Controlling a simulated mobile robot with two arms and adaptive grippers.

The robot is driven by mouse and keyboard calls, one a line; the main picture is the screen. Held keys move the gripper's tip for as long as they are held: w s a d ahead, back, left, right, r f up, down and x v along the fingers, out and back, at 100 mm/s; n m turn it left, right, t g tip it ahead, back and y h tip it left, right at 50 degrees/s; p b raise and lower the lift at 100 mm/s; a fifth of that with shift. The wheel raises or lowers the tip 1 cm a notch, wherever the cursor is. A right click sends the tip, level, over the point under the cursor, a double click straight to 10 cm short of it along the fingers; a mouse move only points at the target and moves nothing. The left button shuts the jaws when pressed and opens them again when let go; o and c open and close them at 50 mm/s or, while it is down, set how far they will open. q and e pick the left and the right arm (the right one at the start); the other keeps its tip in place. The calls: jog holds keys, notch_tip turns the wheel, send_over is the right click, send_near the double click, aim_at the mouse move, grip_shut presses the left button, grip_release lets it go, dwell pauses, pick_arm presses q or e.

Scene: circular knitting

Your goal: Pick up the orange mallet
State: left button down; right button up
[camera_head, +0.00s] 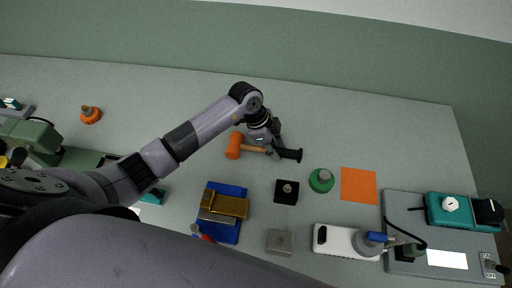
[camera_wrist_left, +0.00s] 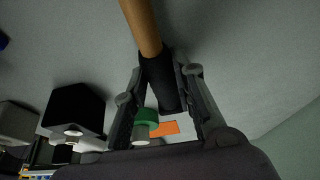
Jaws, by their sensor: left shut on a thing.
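The orange mallet has an orange head (camera_head: 234,146), a wooden handle (camera_head: 254,149) and a black grip (camera_head: 290,154). It lies level near the middle of the table in the head view. My left gripper (camera_head: 273,150) reaches over it from above and is shut on its handle. In the left wrist view, the wooden handle (camera_wrist_left: 142,25) comes in from the top and its black grip (camera_wrist_left: 162,84) lies between the two fingers. The mallet's head is out of that view. I cannot tell whether the mallet touches the table. My right gripper is not in view.
A black block (camera_head: 287,191), a green round piece (camera_head: 321,180) and an orange sheet (camera_head: 358,185) lie nearer and to the right. A blue fixture with brass blocks (camera_head: 223,212) stands in front. An orange knob (camera_head: 90,115) sits far left. The table behind the mallet is clear.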

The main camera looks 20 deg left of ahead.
pick_arm(q)
jog(key=shift+r, duration=0.15)
dwell(0.3)
notch_tip(320, 180, up, 20)
jog(key=b, duration=0.3)
jog(key=c, duration=1.8)
grip_release()
jog(key=shift+c, duration=0.2)
grip_shut()
